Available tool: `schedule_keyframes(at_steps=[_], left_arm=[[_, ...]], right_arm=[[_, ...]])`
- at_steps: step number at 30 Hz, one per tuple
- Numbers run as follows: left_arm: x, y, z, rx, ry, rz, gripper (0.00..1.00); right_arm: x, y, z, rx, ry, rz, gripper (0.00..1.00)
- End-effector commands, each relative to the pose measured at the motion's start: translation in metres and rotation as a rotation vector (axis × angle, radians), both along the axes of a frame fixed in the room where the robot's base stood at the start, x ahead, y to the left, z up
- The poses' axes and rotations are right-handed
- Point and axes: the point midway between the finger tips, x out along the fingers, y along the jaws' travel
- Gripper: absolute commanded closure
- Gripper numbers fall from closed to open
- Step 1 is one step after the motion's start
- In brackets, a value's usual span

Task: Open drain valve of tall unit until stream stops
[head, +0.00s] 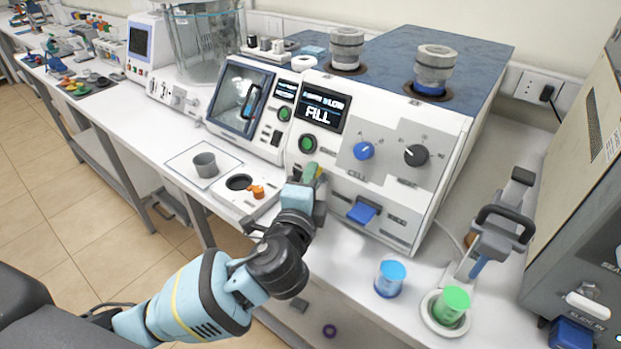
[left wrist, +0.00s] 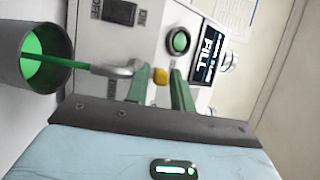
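The tall white unit (head: 375,205) has a display reading FILL (head: 323,110). In the left wrist view, which is turned sideways, a metal spout (left wrist: 113,71) on its front runs a thin green stream (left wrist: 75,64) into a grey cup (left wrist: 42,88) holding green liquid. A yellow valve knob (left wrist: 160,76) shows between the fingertips of my left gripper (left wrist: 159,82). It has green fingers that stand apart, with small gaps beside the knob. In the head view my left gripper (head: 312,172) is at the unit's lower front and hides the spout and cup. My right gripper is not seen.
Left of the unit, a grey cup (head: 205,165) stands on a thin white sheet, beside a white block with a round hole (head: 239,183) and an orange piece.

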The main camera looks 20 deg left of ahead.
Motion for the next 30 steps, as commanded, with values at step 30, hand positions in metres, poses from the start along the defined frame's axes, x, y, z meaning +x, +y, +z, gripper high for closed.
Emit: schedule_keyframes(at_steps=[30], left_arm=[[-0.075, -0.004, 0.000, 0.000, 0.000, 0.001, 0.76]], right_arm=[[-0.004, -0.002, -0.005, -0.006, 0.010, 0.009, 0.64]])
